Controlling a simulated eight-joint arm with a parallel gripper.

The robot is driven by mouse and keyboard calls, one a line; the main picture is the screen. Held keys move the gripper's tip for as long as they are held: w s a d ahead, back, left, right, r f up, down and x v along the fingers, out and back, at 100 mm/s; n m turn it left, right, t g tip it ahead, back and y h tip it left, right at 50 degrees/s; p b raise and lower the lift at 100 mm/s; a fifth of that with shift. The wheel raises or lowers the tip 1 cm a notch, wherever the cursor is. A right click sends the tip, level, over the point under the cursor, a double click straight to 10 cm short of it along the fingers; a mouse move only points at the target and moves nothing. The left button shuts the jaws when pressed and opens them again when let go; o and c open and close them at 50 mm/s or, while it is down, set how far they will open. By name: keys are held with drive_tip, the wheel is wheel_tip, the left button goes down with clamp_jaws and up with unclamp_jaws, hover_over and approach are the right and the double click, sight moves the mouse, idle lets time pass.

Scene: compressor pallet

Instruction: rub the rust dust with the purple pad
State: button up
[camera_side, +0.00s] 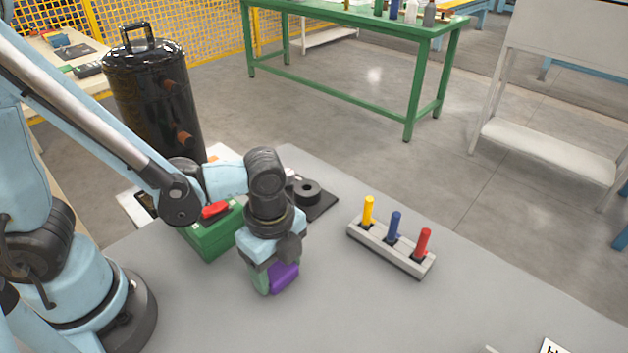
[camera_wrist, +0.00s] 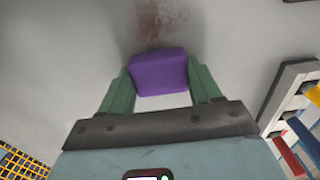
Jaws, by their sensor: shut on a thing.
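My gripper (camera_side: 274,272) points down over the grey tabletop, its green fingers shut on the purple pad (camera_side: 285,278). In the wrist view the purple pad (camera_wrist: 158,74) sits between both green fingers, its front end sticking out past them. The rust dust (camera_wrist: 158,20) is a faint reddish-brown smear on the grey surface, just beyond the pad at the top of the wrist view. I cannot make it out in the side view. Whether the pad touches the surface is unclear.
A grey rack (camera_side: 390,247) with yellow, blue and red pegs stands to the right of my gripper. A green box (camera_side: 212,236) and a dark plate with a black ring (camera_side: 307,191) are close behind. A black tank (camera_side: 150,100) stands behind them.

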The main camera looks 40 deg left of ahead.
drive_tip(key=shift+s+r, duration=0.25)
drive_tip(key=shift+s, duration=0.3)
drive_tip(key=a, duration=0.3)
drive_tip(key=shift+w+a+f, duration=0.15)
drive_tip(key=shift+f, duration=0.05)
drive_tip(key=shift+a, duration=0.75)
drive_tip(key=shift+a+f, duration=0.25)
drive_tip(key=shift+a, duration=0.85)
drive_tip(key=shift+a+r, duration=0.1)
drive_tip(key=shift+a, duration=0.7)
drive_tip(key=shift+d, duration=0.6)
drive_tip(key=shift+d+r, duration=0.1)
drive_tip(key=shift+d, duration=3.3)
drive_tip(key=shift+d+r, duration=0.25)
drive_tip(key=shift+r, duration=3.65)
